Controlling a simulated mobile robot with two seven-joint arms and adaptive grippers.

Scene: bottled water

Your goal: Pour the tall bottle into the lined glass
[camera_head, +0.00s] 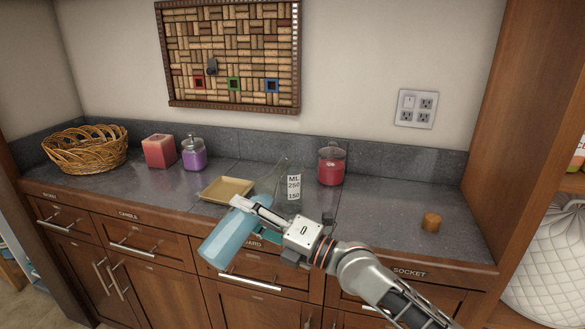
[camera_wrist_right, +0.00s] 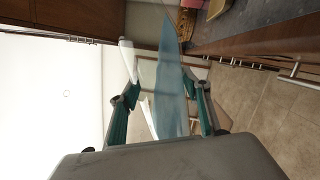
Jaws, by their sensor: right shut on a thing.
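The tall bottle (camera_head: 224,240) is clear, with light blue liquid in its lower part. It is tilted in front of the counter edge, base down to the left and its clear upper part up to the right. My right gripper (camera_head: 257,218) is shut on its middle; the bottle also shows between the fingers in the right wrist view (camera_wrist_right: 172,85). The lined glass (camera_head: 293,188), marked ML 250 and 150, stands upright on the counter behind the gripper. Its lower part is partly hidden, and I see no liquid in it. My left gripper is not in view.
A tan tray (camera_head: 226,189) lies left of the glass. A red candle jar (camera_head: 331,164) stands behind it to the right. A cork (camera_head: 431,222) is on the right counter. A basket (camera_head: 85,150), pink candle (camera_head: 159,151) and purple jar (camera_head: 194,156) stand left.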

